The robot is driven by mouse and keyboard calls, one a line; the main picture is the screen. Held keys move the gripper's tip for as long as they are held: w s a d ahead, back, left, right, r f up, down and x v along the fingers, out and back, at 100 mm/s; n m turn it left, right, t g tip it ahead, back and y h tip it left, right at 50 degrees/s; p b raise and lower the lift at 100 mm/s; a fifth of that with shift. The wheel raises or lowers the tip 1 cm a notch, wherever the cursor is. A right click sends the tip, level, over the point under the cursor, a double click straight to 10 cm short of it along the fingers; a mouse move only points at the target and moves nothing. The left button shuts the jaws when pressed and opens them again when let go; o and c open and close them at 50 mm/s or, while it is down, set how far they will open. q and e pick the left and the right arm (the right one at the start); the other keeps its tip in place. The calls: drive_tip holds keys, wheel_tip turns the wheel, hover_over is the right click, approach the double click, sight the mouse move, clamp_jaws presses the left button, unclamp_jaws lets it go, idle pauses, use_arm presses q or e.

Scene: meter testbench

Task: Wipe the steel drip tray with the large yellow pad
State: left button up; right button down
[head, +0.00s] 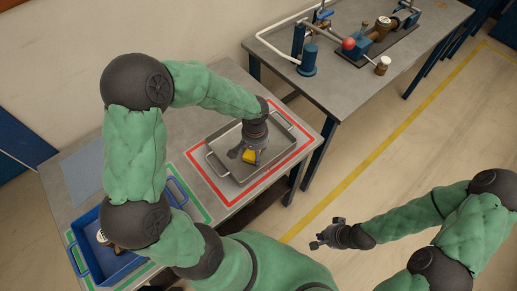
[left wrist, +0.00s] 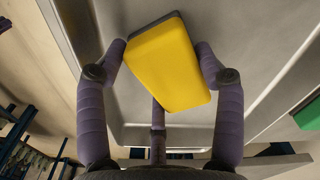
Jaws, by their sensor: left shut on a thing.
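The steel drip tray (head: 222,162) lies inside the red outline on the near table, with a handle at each end. My left gripper (head: 250,155) is over the inside of the tray and is shut on the large yellow pad (head: 249,157). In the left wrist view the yellow pad (left wrist: 170,65) sits tilted between the fingers of my left gripper (left wrist: 160,75), with the grey tray (left wrist: 265,75) behind it. Whether the pad touches the tray floor I cannot tell. My right gripper (head: 333,235) is off the table over the floor, its fingers apart and empty.
A blue bin (head: 118,265) with a meter in it stands at the lower left inside a green outline. A second table (head: 290,38) at the back carries pipework, a red ball and a small cup-like part. Open floor lies to the right.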

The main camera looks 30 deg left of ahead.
sight(263, 151)
use_arm(q)
drive_tip(key=shift+w+d+f, duration=0.1)
drive_tip(key=shift+w+d, duration=0.25)
drive_tip(key=shift+w, duration=0.3)
drive_tip(key=shift+w+d, duration=0.35)
drive_tip(key=shift+w, duration=0.55)
drive_tip(key=shift+s+a+r, duration=0.15)
drive_tip(key=shift+s+a, duration=0.25)
drive_tip(key=shift+s, duration=0.4)
drive_tip(key=shift+s+a+r, duration=0.1)
drive_tip(key=shift+s+a, duration=0.25)
drive_tip(key=shift+s, duration=0.45)
drive_tip(key=shift+r, duration=0.15)
drive_tip(key=shift+r+p, duration=2.15)
drive_tip(key=shift+r, duration=0.75)
